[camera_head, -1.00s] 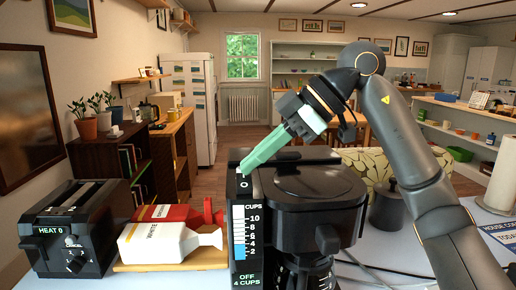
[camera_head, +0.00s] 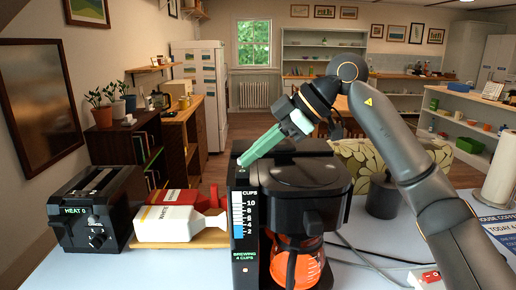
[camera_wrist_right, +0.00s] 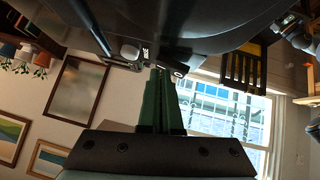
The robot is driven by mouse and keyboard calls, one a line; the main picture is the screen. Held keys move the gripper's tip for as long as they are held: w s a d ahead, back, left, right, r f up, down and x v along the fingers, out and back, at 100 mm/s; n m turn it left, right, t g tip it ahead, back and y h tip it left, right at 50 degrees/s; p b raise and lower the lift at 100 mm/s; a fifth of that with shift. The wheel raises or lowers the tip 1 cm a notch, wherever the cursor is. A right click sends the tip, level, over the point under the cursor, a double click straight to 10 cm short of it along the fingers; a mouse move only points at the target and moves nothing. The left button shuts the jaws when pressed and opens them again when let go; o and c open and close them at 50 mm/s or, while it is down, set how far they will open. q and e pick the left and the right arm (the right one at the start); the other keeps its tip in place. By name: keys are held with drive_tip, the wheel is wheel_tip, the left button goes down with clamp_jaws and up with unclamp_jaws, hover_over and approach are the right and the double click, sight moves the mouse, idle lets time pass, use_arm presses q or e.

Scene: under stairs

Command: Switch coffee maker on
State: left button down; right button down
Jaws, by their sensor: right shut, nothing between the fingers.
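The black coffee maker (camera_head: 300,172) stands on the table in front of me in the head view. Its display (camera_head: 245,255) now reads "BREWING 4 CUPS" in green, with a small red light below. The glass carafe (camera_head: 298,265) under it glows orange-red. My right gripper (camera_head: 243,162) has green fingers that are shut and empty. The fingertips are at the top left edge of the coffee maker, above the cups gauge; I cannot tell whether they touch it. In the right wrist view the shut green fingers (camera_wrist_right: 162,75) point at the machine's dark edge. My left gripper is not in view.
A black toaster (camera_head: 95,210) stands at the left. A white carton (camera_head: 172,222) and a red one lie on a wooden board (camera_head: 205,240) between toaster and coffee maker. A dark canister (camera_head: 383,195), cables, a red-and-white power switch (camera_head: 428,278) and a paper roll (camera_head: 500,170) are to the right.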

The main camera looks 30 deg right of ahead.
drive_tip(key=shift+w+f, duration=0.2)
drive_tip(key=shift+s+a+r, duration=0.1)
drive_tip(key=shift+s+a, duration=0.3)
drive_tip(key=shift+s, duration=0.3)
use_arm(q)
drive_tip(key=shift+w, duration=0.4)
use_arm(e)
drive_tip(key=shift+r, duration=0.1)
